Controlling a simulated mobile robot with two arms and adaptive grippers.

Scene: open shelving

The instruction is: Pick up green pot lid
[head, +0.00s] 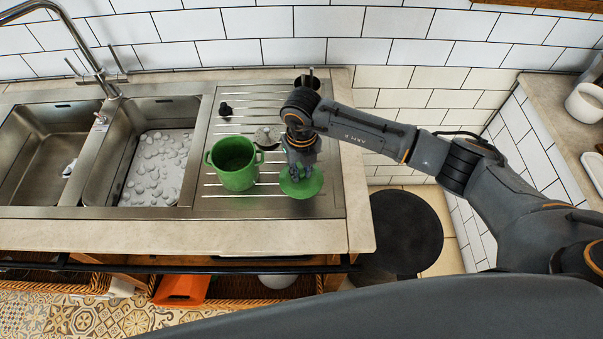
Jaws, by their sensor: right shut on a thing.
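The green pot lid (302,188) is a round green disc at the right end of the steel drainboard. My right gripper (301,172) points down over it and is shut on it, hiding the lid's middle and handle. I cannot tell whether the lid touches the drainboard or is just above it. The green pot (236,164) stands open and upright on the drainboard, just left of the lid. My left gripper does not show.
A double sink (150,158) with a tall faucet (100,75) lies to the left. A small metal lid-like item (267,137) and a small dark object (225,109) sit behind the pot. The tiled wall (240,50) closes the back. A black round stool (400,232) stands right of the counter.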

